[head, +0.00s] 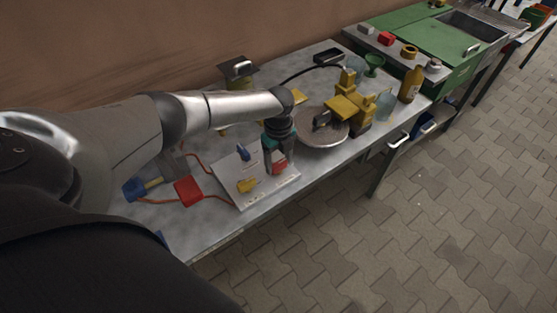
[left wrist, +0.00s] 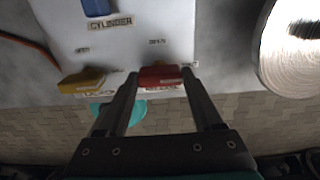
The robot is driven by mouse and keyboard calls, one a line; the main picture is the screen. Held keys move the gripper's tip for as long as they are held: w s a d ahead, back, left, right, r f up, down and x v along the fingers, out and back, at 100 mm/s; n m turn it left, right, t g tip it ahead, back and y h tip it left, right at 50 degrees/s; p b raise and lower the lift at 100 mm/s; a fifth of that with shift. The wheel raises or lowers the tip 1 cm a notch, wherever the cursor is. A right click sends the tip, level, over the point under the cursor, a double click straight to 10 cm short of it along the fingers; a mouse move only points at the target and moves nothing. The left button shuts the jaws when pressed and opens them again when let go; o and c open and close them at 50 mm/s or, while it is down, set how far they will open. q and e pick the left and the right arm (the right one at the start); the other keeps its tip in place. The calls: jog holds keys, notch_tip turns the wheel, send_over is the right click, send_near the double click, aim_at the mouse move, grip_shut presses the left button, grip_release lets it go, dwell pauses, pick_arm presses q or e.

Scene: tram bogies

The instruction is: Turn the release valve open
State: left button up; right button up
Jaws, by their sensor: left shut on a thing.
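A white valve board (head: 268,190) lies on the metal workbench. It carries a blue handle (head: 243,153), a yellow handle (head: 246,186) and a red handle (head: 279,167). My left gripper (head: 277,158) reaches down over the red handle. In the left wrist view, the fingers of my left gripper (left wrist: 162,75) are on both sides of the red handle (left wrist: 160,76) and shut on it. The label by the blue handle (left wrist: 97,8) reads CYLINDER. My right gripper is not in view.
A round metal plate (head: 322,138) and a yellow machine (head: 350,105) stand just right of the board. A red box (head: 187,190) with cables and a blue-and-yellow tool (head: 137,188) lie left of it. The bench's front edge is close to the board.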

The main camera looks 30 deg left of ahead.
pick_arm(q)
jog(key=shift+c, duration=0.7)
jog(key=n+p, duration=0.1)
jog(key=n, duration=0.3)
jog(key=shift+r+p, duration=0.1)
jog(key=shift+p, duration=0.3)
jog(key=n+p, duration=0.1)
jog(key=n, duration=0.3)
jog(key=shift+n+p, duration=0.3)
jog(key=shift+p, duration=0.05)
jog(key=n+p, duration=0.1)
jog(key=n, duration=0.3)
jog(key=n+p, duration=0.1)
jog(key=n, duration=0.4)
jog(key=shift+p, duration=0.3)
jog(key=shift+n, duration=0.3)
jog(key=o, duration=1.4)
jog(key=shift+c, duration=0.2)
